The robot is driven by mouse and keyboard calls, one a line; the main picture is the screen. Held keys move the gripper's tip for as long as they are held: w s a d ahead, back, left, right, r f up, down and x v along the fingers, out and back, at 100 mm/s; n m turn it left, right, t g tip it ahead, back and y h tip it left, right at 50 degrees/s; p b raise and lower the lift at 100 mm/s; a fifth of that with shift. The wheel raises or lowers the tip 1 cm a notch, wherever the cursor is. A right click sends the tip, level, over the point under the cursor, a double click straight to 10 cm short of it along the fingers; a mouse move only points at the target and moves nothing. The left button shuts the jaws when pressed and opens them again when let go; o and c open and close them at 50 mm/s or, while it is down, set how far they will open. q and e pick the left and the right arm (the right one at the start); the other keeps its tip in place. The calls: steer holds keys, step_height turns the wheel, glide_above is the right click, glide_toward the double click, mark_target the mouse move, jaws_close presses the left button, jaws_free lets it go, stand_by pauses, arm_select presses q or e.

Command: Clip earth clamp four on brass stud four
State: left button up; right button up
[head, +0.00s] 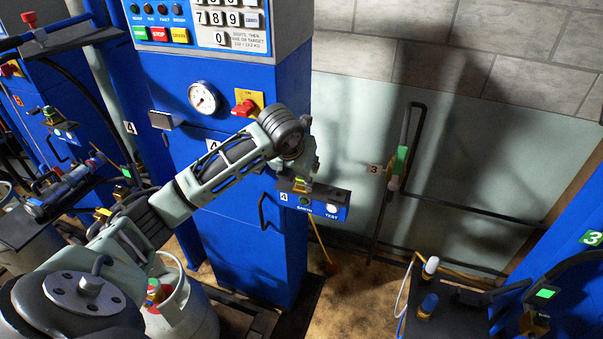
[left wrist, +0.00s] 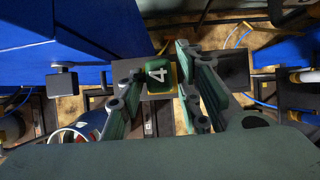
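Earth clamp four (left wrist: 161,75) is a green and yellow block marked 4 on a dark bracket (left wrist: 203,76) in the left wrist view. In the head view the clamp (head: 303,187) shows small, partly hidden by my gripper, above a blue panel (head: 326,204) labelled EARTH and TEST. My left gripper (left wrist: 158,90) is open, with a finger on each side of the clamp and visible gaps. In the head view my left gripper (head: 302,172) is over the panel, its fingers mostly hidden. I cannot make out brass stud four. My right gripper is not in view.
A grey cylinder (head: 185,318) stands below the arm. A yellow cable (head: 320,240) hangs below the panel. Another station (head: 560,280) marked 3 is at right. Some floor between is clear.

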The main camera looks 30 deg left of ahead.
arm_select(q)
steer(key=shift+o, duration=0.7)
steer(key=v, duration=1.2)
